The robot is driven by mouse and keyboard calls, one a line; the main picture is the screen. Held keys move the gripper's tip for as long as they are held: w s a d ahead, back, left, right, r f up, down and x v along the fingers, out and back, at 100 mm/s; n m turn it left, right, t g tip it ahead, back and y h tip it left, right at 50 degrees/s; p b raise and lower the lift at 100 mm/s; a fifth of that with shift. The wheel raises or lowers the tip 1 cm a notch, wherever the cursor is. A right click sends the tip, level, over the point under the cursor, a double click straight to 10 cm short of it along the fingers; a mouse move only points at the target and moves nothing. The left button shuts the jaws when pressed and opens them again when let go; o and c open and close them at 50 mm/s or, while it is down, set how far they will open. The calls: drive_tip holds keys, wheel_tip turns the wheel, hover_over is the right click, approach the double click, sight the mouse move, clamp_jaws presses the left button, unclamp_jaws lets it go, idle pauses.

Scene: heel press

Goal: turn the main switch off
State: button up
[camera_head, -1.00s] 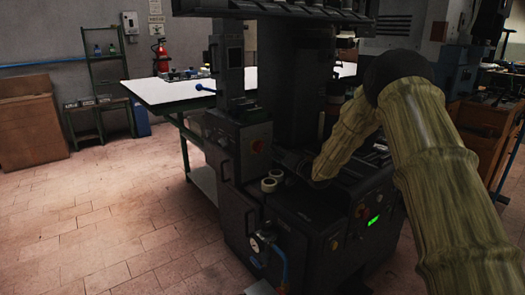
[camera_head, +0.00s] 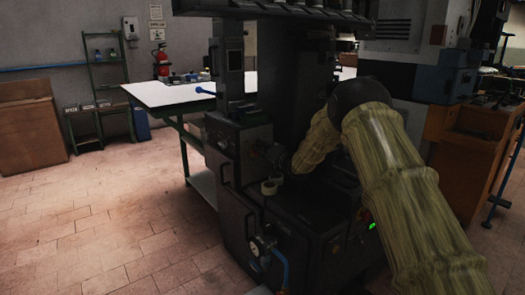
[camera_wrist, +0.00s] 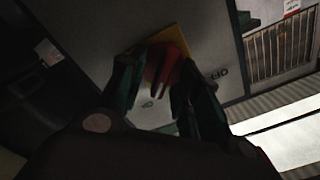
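The main switch (camera_wrist: 163,72) shows in the wrist view as a red handle on a yellow plate (camera_wrist: 176,38), set on a grey panel. My gripper (camera_wrist: 157,75) has its two dark fingers apart, one on each side of the red handle. Contact between fingers and handle is too dark to tell. In the head view my gripper (camera_head: 264,152) is at the front of the dark press (camera_head: 232,165) and hides the switch.
Pale rolls (camera_head: 270,187) sit on the press ledge just below my gripper. A pressure gauge (camera_head: 258,246) with a blue hose is lower on the press. A white table (camera_head: 170,93) stands behind at left; the left floor is clear.

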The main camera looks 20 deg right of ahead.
clamp_jaws()
drive_tip(key=n+p, duration=0.1)
drive_tip(key=n, duration=0.2)
drive_tip(key=shift+r+p, duration=0.15)
drive_tip(key=shift+p, duration=0.25)
drive_tip(key=n, duration=0.1)
drive_tip(key=n+p, duration=0.1)
drive_tip(key=n, duration=0.1)
drive_tip(key=shift+s+a+n, duration=0.1)
drive_tip(key=shift+a+n, duration=0.1)
drive_tip(key=shift+n, duration=0.1)
drive_tip(key=n, duration=0.5)
drive_tip(key=shift+s+a+n, duration=0.1)
drive_tip(key=shift+a+n, duration=0.15)
drive_tip(key=shift+n, duration=0.05)
drive_tip(key=n, duration=0.5)
drive_tip(key=shift+s+a+f+n, duration=0.15)
drive_tip(key=shift+f+n, duration=0.1)
drive_tip(key=shift+n, duration=0.15)
